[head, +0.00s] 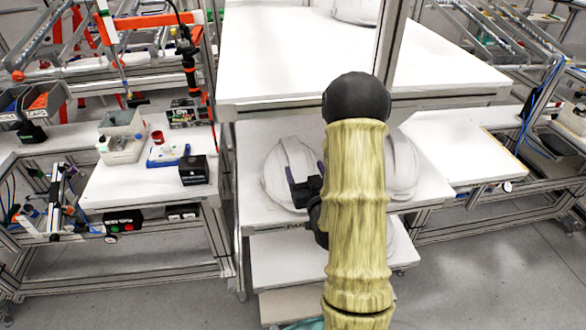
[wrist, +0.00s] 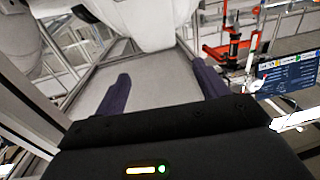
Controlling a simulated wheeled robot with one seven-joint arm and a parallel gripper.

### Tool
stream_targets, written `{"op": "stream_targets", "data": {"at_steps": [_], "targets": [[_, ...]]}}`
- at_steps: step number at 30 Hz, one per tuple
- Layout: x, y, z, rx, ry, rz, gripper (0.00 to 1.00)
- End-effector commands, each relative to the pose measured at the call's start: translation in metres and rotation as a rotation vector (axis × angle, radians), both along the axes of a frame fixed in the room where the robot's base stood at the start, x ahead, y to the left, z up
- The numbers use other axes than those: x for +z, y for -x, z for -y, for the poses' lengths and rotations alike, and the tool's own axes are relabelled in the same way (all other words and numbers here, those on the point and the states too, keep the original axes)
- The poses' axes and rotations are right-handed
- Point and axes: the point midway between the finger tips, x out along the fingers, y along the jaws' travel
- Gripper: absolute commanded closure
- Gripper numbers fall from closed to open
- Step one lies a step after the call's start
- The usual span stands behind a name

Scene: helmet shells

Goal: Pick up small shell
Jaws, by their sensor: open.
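White helmet shells stand on a white shelf rack. One shell (head: 277,172) is on the middle shelf, left of my arm. Another shell (head: 403,165) is on the same shelf to the right, partly hidden by my arm. I cannot tell for sure which is the small one. My gripper (head: 304,174) is in front of the left shell and overlaps its right side in the head view. In the wrist view my gripper (wrist: 162,80) is open, with nothing between its two dark fingers. A white shell (wrist: 140,22) shows beyond the fingertips, at the top of that view.
The upper shelf (head: 270,60) overhangs the middle shelf and carries another shell (head: 354,10). A metal post (head: 391,40) rises at its front. A lower shelf (head: 285,262) lies below. A workbench with a black box (head: 194,170) stands left; a white table (head: 465,150) stands right.

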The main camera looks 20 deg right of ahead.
Motion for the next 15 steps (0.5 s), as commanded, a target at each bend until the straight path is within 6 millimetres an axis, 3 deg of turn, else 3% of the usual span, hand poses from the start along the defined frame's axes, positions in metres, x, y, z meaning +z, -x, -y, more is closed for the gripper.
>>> {"op": "stream_targets", "data": {"at_steps": [15], "targets": [[0.001,-0.048,0.008,0.0,0.0,-0.001,0.27]]}}
